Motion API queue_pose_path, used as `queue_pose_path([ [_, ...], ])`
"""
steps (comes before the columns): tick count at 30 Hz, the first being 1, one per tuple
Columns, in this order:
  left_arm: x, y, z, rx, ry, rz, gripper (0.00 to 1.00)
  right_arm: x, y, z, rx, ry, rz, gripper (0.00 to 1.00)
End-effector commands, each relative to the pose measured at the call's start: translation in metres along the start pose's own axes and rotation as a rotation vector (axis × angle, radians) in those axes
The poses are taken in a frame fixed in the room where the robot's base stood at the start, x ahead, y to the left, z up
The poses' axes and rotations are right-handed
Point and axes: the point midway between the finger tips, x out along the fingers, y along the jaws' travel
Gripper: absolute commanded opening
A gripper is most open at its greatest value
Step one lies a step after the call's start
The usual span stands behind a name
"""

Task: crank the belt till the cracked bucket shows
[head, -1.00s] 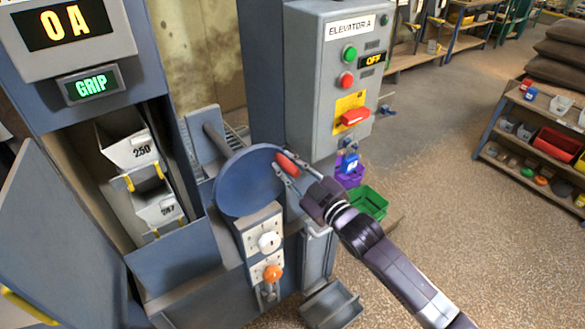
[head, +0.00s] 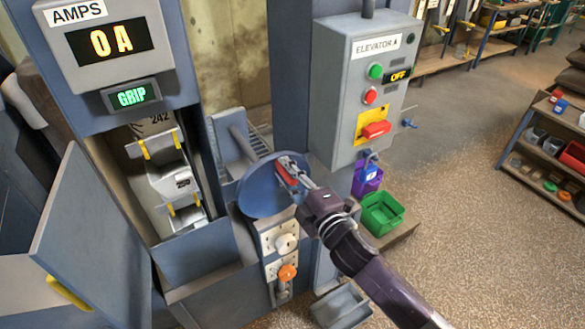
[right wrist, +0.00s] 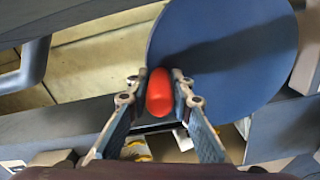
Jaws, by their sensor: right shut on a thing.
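The blue crank disc (head: 262,190) stands beside the open elevator casing. Its red handle (right wrist: 159,92) shows between the fingers of my right gripper (right wrist: 158,90), which is shut on it. In the head view this gripper (head: 290,172) covers part of the handle. White buckets show in the casing opening: an upper one (head: 150,140) marked 242, a middle one (head: 172,182) with a number too small to read surely, and a lower one partly hidden. Yellow strips sit on them. I can make out no crack on them. My left gripper is out of view.
The grey control box (head: 360,90) reads ELEVATOR A and OFF. The display (head: 110,42) reads 0 A, with a GRIP sign (head: 131,96) lit below. An open door (head: 95,230) stands left of the casing. Purple and green bins (head: 381,213) stand right of the disc.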

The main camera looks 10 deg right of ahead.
Motion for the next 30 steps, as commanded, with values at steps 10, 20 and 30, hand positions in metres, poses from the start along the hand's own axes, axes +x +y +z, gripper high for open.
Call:
queue_pose_path([
  [10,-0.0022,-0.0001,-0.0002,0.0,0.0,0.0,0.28,0.0004,0.0016,-0.0098,-0.068,0.007,0.006,0.0],
  [20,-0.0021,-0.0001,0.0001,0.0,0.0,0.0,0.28,0.0003,0.0006,-0.0099,-0.069,0.007,0.005,0.0],
  [30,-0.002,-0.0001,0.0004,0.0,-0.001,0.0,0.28,0.0001,-0.001,-0.008,-0.071,0.003,0.001,0.38],
])
